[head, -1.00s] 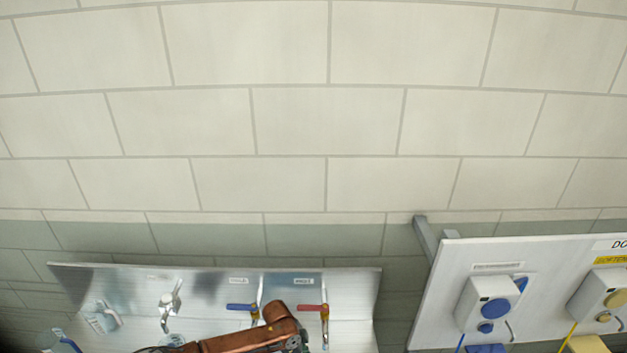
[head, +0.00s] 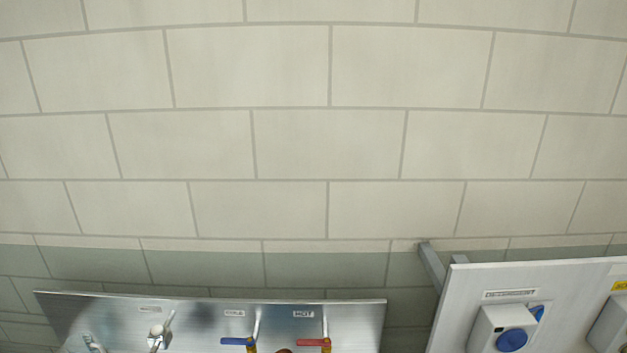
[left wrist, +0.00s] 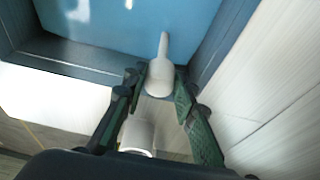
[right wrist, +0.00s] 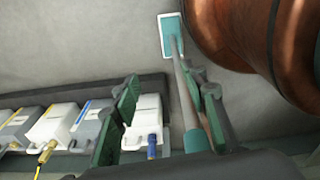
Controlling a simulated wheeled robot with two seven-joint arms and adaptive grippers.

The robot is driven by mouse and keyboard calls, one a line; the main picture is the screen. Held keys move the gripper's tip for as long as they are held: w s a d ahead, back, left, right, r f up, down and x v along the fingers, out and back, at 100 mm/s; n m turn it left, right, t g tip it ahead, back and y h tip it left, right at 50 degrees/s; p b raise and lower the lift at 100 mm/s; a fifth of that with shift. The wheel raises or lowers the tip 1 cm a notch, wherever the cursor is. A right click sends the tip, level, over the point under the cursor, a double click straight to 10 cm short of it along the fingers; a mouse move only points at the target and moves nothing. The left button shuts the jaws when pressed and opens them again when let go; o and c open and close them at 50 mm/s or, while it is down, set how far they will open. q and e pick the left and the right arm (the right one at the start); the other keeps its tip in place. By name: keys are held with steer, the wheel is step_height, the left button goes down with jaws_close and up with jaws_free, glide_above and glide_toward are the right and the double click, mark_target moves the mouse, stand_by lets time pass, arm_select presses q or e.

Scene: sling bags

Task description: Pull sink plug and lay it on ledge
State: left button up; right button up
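I cannot make out the sink plug in any view. The sink's metal back panel (head: 205,312) shows at the bottom of the head view; its basin and ledge are out of that view. A blue-handled tap (head: 238,341) and a red-handled tap (head: 313,342) stand before it. In the left wrist view, my left gripper (left wrist: 159,78) has its fingers apart on either side of a pale, narrow-necked object (left wrist: 160,72); I cannot tell whether they touch it. In the right wrist view, my right gripper (right wrist: 172,92) is open, with nothing held between its fingers.
A white board (head: 545,285) with blue-fronted dispensers (head: 508,330) stands right of the sink. The right wrist view shows several boxes (right wrist: 50,125) in a row and a teal-headed pole (right wrist: 172,38). The left wrist view shows a blue surface (left wrist: 115,25) with a dark edge.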

arm_select(q)
jaws_close()
arm_select(e)
steer(key=shift+s+d, duration=0.1)
steer(key=shift+d, duration=0.2)
arm_select(q)
steer(key=shift+r, duration=0.15)
arm_select(e)
steer(key=shift+r, duration=0.15)
arm_select(q)
steer(key=shift+r+p, duration=1.3)
steer(key=shift+r, duration=0.15)
steer(key=shift+r+p, duration=0.75)
steer(key=shift+r, duration=0.35)
arm_select(e)
step_height(320, 180, up, 4)
steer(key=shift+a+r, duration=0.1)
